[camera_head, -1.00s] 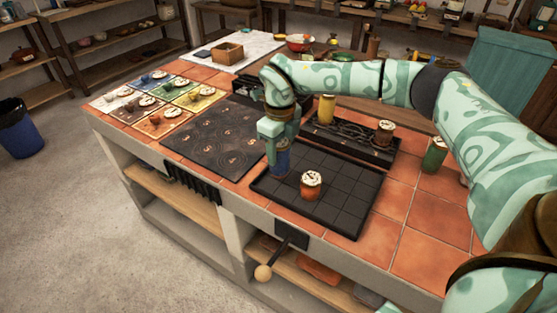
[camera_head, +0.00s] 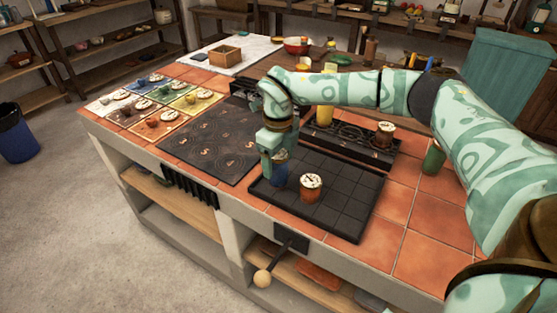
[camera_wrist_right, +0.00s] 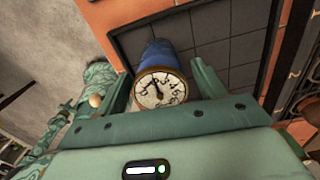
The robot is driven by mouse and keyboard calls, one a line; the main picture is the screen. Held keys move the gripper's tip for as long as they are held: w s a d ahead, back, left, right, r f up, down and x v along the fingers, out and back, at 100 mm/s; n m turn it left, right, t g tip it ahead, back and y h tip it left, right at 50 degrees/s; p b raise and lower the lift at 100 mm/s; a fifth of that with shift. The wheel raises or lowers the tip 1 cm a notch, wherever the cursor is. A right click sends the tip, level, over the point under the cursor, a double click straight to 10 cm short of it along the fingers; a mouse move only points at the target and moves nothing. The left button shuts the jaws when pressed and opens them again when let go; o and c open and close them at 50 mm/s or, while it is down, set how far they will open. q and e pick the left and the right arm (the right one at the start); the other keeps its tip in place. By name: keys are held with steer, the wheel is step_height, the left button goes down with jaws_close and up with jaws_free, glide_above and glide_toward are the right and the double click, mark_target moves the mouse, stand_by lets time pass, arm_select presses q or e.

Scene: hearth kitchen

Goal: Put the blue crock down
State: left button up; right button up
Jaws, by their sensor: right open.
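The blue crock (camera_head: 279,174) is at the left part of the black gridded tray (camera_head: 338,222), beside a red-brown crock (camera_head: 311,187) with a pale lid. In the right wrist view the blue crock (camera_wrist_right: 158,54) shows a pale dial-like lid facing the camera. My right gripper (camera_head: 273,158) is over the crock from above. Its fingers (camera_wrist_right: 161,84) are open, one on each side of the crock. The crock appears to rest on the tray, though its base is partly hidden. My left gripper is not in view.
A dark rack behind the tray holds a yellow crock (camera_head: 324,115) and a brown one (camera_head: 385,135). A green crock (camera_head: 433,159) stands on the tiles at right. A dark marked board (camera_head: 205,143) lies left of the tray. The tray's right and front cells are free.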

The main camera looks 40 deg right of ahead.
step_height(320, 180, up, 12)
steer(key=p, duration=0.4)
steer(key=shift+f, duration=0.15)
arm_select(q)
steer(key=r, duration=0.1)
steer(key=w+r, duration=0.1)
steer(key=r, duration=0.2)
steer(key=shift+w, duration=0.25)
arm_select(e)
steer(key=shift+f, duration=0.1)
